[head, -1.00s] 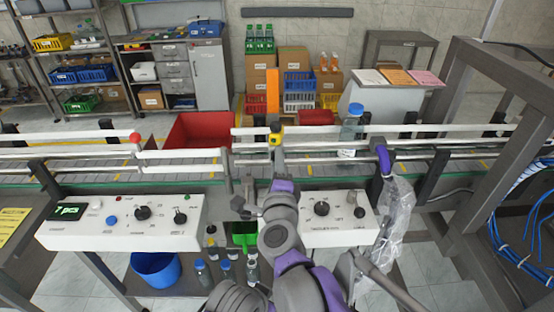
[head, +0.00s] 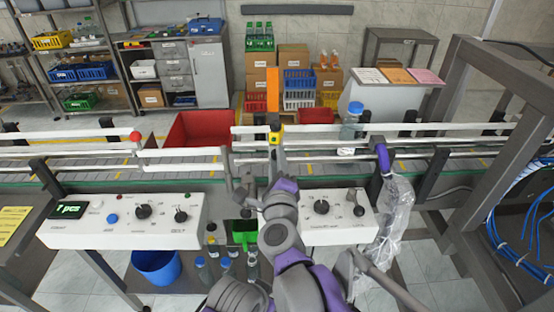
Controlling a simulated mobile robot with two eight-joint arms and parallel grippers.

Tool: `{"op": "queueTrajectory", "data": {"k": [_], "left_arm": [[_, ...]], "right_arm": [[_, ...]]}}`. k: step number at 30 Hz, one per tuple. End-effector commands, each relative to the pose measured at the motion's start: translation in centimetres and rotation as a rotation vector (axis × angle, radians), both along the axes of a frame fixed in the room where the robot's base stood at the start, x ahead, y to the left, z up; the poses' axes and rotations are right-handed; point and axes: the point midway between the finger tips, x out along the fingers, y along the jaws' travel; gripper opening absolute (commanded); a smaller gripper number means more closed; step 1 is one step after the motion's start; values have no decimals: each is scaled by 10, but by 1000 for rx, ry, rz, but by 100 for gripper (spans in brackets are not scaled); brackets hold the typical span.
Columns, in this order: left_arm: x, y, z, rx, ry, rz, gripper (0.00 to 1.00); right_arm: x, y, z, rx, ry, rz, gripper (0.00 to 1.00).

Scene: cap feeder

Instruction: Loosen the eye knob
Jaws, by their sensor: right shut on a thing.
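My left gripper is not in view.
The conveyor (head: 100,172) runs across with white guard rails. A bottle with a blue cap (head: 351,122) stands on it to the right. White control panels with knobs flank my arm (head: 125,220). A clear plastic bag (head: 396,215) hangs at the right, near a grey frame.

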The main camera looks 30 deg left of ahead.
Motion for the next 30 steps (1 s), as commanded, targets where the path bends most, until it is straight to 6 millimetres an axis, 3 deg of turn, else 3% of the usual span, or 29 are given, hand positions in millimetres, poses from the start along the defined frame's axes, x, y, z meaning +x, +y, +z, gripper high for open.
{"op": "queueTrajectory", "data": {"k": [1,2,6,17,30], "left_arm": [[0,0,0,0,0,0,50],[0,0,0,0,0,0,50],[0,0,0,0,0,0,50],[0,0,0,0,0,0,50],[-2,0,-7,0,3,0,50]], "right_arm": [[0,0,0,-1,-1,0,0],[0,0,0,-1,-1,0,37],[0,0,0,-1,-1,0,62],[-3,-2,0,-1,-1,0,62],[-70,-42,0,0,0,2,62]]}}
